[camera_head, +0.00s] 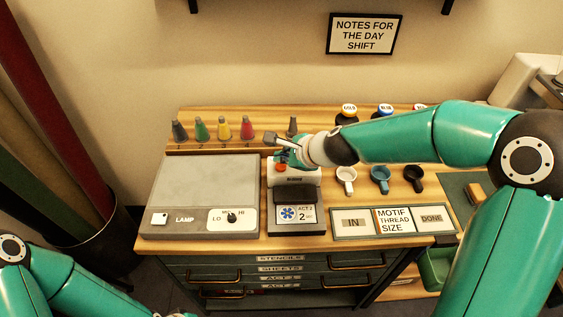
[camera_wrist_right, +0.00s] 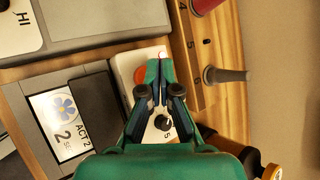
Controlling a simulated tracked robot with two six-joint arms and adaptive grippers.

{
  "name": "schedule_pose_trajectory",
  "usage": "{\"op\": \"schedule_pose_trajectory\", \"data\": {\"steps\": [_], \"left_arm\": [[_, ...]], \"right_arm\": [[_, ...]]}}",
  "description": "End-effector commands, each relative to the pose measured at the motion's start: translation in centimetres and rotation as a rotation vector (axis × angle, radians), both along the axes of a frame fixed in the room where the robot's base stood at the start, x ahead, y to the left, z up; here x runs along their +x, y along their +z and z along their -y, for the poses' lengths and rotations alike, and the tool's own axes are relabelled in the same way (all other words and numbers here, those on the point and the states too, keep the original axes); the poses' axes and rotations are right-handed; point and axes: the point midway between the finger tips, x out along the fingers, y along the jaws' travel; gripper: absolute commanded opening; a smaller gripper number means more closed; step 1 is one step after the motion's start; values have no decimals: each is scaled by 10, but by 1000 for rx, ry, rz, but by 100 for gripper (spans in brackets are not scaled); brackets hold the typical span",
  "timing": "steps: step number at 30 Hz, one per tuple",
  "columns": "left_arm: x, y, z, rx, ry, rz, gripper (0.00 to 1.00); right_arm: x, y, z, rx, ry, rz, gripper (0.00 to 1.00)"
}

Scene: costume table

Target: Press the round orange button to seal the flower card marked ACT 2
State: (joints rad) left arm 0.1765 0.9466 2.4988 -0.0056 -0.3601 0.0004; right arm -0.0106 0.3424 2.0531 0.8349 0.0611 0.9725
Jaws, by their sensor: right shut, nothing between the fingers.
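The sealing press (camera_head: 317,178) is a white and dark unit at the middle of the table. The card marked ACT 2 (camera_head: 296,215), with a blue flower, lies at its front; it also shows in the right wrist view (camera_wrist_right: 63,120). The round orange button (camera_head: 281,168) is on top of the white housing. It shows in the right wrist view (camera_wrist_right: 126,75), partly covered by the gripper. My right gripper (camera_wrist_right: 160,66) is shut and empty, its tips over the housing beside the button; I cannot tell whether it touches. My left gripper is out of view.
A grey lamp box (camera_head: 205,180) with a LO/HI knob stands left of the press. Coloured cones (camera_head: 222,128) line the shelf behind. Small cups (camera_head: 379,177) and a sign tray (camera_head: 394,223) are to the right. My right arm spans the right side.

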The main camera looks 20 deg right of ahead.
Motion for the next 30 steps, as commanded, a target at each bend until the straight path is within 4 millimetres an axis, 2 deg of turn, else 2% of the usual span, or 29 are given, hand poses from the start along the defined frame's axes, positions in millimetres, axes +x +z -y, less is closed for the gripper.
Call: {"op": "schedule_pose_trajectory", "data": {"steps": [11,24,30], "left_arm": [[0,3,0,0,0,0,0],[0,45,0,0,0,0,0],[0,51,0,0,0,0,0]], "right_arm": [[0,3,0,0,-1,1,0],[0,45,0,0,-1,1,0],[0,51,0,1,-1,1,0]]}}
